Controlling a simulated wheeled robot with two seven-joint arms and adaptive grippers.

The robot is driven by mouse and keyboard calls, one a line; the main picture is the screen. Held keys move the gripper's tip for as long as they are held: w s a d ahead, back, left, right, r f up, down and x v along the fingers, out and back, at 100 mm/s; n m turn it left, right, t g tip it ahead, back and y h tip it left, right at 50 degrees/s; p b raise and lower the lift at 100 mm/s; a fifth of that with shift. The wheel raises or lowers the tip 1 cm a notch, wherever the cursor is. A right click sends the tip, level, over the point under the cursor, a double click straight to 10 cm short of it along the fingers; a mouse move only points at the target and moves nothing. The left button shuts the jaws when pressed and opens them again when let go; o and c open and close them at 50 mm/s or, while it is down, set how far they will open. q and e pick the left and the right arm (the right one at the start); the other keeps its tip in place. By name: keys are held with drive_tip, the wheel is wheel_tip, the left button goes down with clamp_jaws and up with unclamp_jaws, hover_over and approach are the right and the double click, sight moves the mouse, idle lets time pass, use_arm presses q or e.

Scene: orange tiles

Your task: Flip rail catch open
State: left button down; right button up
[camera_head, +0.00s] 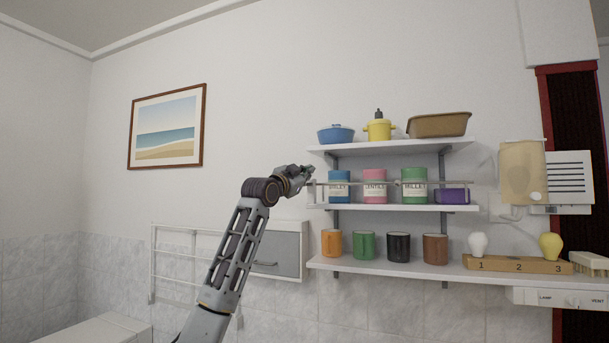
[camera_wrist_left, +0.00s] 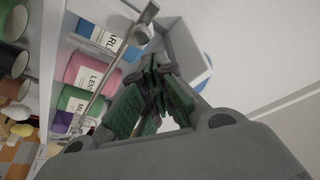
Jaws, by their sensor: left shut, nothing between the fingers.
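A thin metal rail (camera_head: 390,184) runs along the front of the middle shelf (camera_head: 400,207), across several canisters. The rail also crosses the left wrist view (camera_wrist_left: 100,97). A grey round fitting (camera_wrist_left: 139,35), apparently the rail's catch, sits at its end in that view; it is too small to make out in the head view. My left gripper (camera_head: 309,170) is beside the left end of the rail, just above it. Its green-padded fingers (camera_wrist_left: 158,72) are shut and empty, apparently apart from the fitting. My right gripper is not in view.
A blue canister (camera_head: 339,186) stands behind the rail near my gripper, with pink (camera_head: 375,185) and green (camera_head: 414,184) ones to its right. The upper shelf (camera_head: 400,147) hangs above. Mugs stand on the lower shelf (camera_head: 390,270).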

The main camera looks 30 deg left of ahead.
use_arm(q)
drive_tip(key=s+d+b, duration=0.2)
drive_tip(key=s, duration=0.7)
drive_tip(key=shift+s+f, duration=0.15)
drive_tip(key=shift+f, duration=0.05)
idle(0.7)
idle(0.5)
